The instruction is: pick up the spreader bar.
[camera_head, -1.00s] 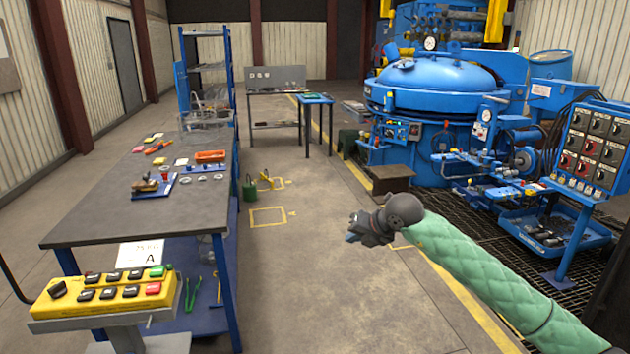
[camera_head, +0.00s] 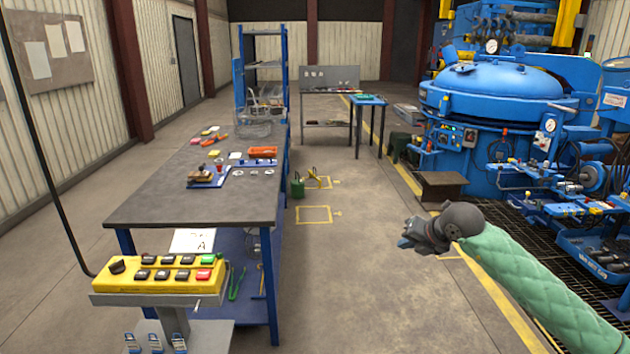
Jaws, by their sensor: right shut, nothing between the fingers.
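My right gripper (camera_head: 408,240) is shut and empty, held out over the open floor to the right of the workbench. Its arm, in a green quilted sleeve, comes in from the lower right. I cannot pick out the spreader bar for certain. A small yellow object (camera_head: 314,174) stands on the floor by a yellow-marked square, well beyond the gripper, but it is too small to identify. My left gripper is not in view.
A dark-topped workbench (camera_head: 180,205) with small parts stands at left, behind a yellow button panel (camera_head: 160,275). A green can (camera_head: 297,187) stands beside it.

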